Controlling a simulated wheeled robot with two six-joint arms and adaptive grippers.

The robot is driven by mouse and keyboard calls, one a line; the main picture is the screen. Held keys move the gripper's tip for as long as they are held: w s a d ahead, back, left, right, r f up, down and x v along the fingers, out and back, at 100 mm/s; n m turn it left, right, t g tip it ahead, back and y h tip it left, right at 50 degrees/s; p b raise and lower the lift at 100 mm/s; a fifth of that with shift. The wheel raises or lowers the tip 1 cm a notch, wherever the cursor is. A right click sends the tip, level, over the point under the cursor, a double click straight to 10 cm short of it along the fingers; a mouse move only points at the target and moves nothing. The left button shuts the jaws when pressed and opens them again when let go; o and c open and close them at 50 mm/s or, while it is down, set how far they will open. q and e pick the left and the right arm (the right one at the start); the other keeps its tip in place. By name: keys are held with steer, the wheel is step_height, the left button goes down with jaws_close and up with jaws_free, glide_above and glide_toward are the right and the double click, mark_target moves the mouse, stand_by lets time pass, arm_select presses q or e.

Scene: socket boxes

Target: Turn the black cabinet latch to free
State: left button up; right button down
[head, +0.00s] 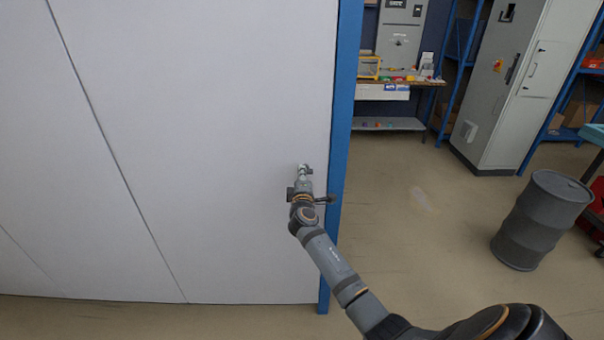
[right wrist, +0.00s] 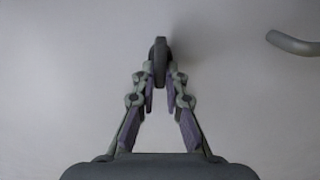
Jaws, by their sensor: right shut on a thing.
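The black latch (right wrist: 160,60) stands upright between the fingertips of my right gripper (right wrist: 160,82) in the right wrist view. The fingers are closed in on it from both sides. In the head view my right gripper (head: 304,171) reaches the pale panel (head: 190,140) near its right edge; there the latch is mostly hidden by the gripper and too small to make out. My left gripper is not in view.
A grey curved bar (right wrist: 293,43) sticks out at the upper right of the right wrist view. A blue post (head: 343,120) borders the panel. A grey drum (head: 541,222) and grey cabinet (head: 505,90) stand at right, with open floor between.

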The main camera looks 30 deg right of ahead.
steer(key=shift+f+n, duration=0.1)
steer(key=shift+n, duration=0.5)
steer(key=c, duration=1.4)
jaws_free()
steer(key=v, duration=1.2)
